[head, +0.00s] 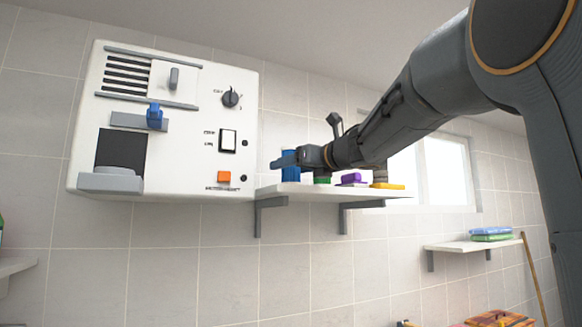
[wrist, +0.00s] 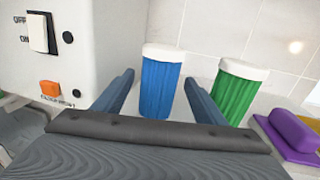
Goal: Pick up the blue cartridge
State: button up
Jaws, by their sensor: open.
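The blue cartridge (wrist: 159,88) is a ribbed upright cylinder with a white cap, standing on the wall shelf (head: 330,189). In the head view only part of the blue cartridge (head: 289,172) shows, with my gripper in front of it. My gripper (wrist: 160,95) is open, with one finger to each side of the cartridge in the wrist view. I cannot tell whether the fingers touch it.
A green cartridge (wrist: 236,94) stands just right of my right finger. A purple object (wrist: 290,136) lies beyond it, and a yellow item (head: 388,186) is at the shelf's right. The white wall machine (head: 190,130), with switch and orange button, is close on the left.

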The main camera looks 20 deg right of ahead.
jog(key=shift+p+x, duration=0.9)
jog(key=shift+x, duration=1.4)
jog(key=shift+s+a+f, duration=0.1)
jog(key=shift+a, duration=0.05)
jog(key=c, duration=1.2)
